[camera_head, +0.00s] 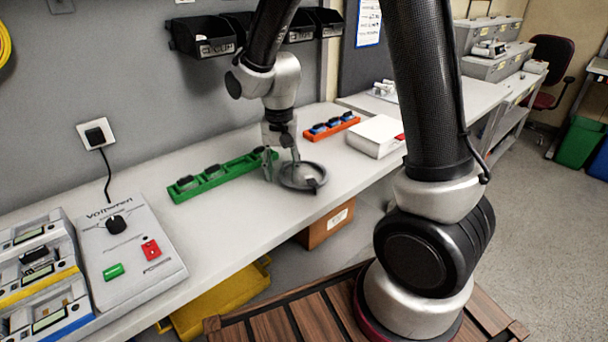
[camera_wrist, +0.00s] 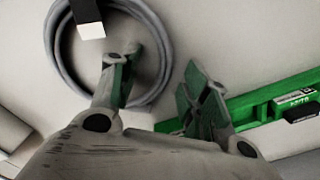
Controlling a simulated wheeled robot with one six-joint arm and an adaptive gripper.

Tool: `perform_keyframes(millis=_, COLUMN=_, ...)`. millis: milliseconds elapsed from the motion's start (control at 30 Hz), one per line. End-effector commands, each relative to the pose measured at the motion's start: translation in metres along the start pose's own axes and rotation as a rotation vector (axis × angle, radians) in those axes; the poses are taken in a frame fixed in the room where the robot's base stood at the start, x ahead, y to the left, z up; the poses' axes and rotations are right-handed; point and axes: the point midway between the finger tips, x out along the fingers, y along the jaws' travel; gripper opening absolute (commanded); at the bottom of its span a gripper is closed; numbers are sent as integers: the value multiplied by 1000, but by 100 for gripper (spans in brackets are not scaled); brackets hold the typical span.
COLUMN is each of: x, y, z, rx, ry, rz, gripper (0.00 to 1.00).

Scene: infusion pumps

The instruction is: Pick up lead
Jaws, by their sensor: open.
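The lead is a coiled grey cable (camera_head: 303,187) with a black connector, lying on the white bench in the head view. In the wrist view the coil (camera_wrist: 66,65) fills the upper left, and its black connector (camera_wrist: 86,10) with a white end shows at the top. My gripper (camera_head: 282,166) is open over the coil's left side. In the wrist view the fingers of my gripper (camera_wrist: 157,76) stand apart, the left one over the coil and the right one outside it. The coil's right rim shows between them. I cannot tell whether they touch the lead.
A green rack (camera_head: 215,178) lies beside the gripper, and it passes close behind the right finger in the wrist view (camera_wrist: 262,108). An orange rack (camera_head: 331,126) and a white box (camera_head: 375,137) stand to the right. A Voltmeter panel (camera_head: 130,245) lies front left. Black bins (camera_head: 203,36) hang above.

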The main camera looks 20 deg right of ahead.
Motion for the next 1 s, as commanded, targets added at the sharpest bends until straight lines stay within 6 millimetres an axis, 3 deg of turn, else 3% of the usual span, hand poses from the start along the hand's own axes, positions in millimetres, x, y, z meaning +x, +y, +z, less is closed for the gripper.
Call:
perform_keyframes(millis=167, x=0, y=0, z=0, rx=0, ry=0, rz=0, gripper=44)
perform_keyframes(millis=400, x=0, y=0, z=0, rx=-1, ry=0, rz=0, gripper=1)
perform_keyframes(millis=767, x=-5, y=0, z=0, rx=-1, ry=1, rz=-1, gripper=0)
perform_keyframes(millis=1000, x=-51, y=-1, z=-1, rx=-1, ry=4, rz=-4, gripper=0)
